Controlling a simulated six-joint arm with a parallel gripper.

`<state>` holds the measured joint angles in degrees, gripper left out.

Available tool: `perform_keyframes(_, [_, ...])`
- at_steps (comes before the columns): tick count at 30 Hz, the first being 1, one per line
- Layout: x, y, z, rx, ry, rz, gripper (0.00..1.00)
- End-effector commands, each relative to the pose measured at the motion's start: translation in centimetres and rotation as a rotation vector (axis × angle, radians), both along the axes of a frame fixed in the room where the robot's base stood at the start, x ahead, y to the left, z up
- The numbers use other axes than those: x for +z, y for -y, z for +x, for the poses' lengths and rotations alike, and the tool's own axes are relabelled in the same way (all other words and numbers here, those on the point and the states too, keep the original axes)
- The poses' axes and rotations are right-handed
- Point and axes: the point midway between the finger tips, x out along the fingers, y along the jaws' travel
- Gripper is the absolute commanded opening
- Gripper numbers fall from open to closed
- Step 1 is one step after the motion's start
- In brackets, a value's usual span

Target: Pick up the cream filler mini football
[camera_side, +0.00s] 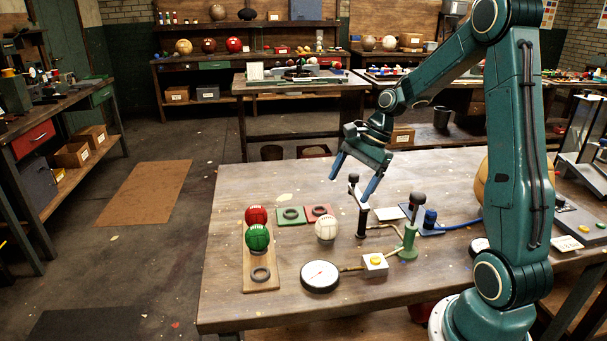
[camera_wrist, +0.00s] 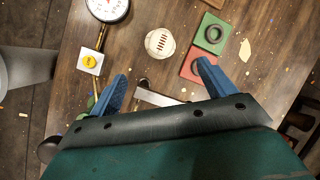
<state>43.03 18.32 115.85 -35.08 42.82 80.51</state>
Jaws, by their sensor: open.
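The cream mini football (camera_side: 326,228) stands on the wooden table, right of the red and green balls. It also shows in the wrist view (camera_wrist: 160,43), near the top middle, beyond the fingertips and apart from them. My gripper (camera_side: 352,178) is above the table, to the upper right of the cream ball in the side view. Its two blue fingers are spread wide with nothing held between them, as the wrist view (camera_wrist: 160,85) also shows.
A red ball (camera_side: 256,215) and a green ball (camera_side: 257,238) sit on a wooden board (camera_side: 262,284) with an empty dark ring. Green (camera_side: 289,223) and red (camera_side: 327,210) ring pads lie behind the cream ball. A round gauge (camera_side: 320,275) and a yellow-button box (camera_side: 375,262) are in front.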

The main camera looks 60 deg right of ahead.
Motion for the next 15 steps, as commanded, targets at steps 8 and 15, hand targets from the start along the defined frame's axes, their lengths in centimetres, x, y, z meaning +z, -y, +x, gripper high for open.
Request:
perform_keyframes(8, [-0.3,0.0,0.1,-0.007,-0.002,0.005,0.82])
perform_keyframes(15, [-2.4,-0.9,0.7,-0.005,-0.003,0.006,0.82])
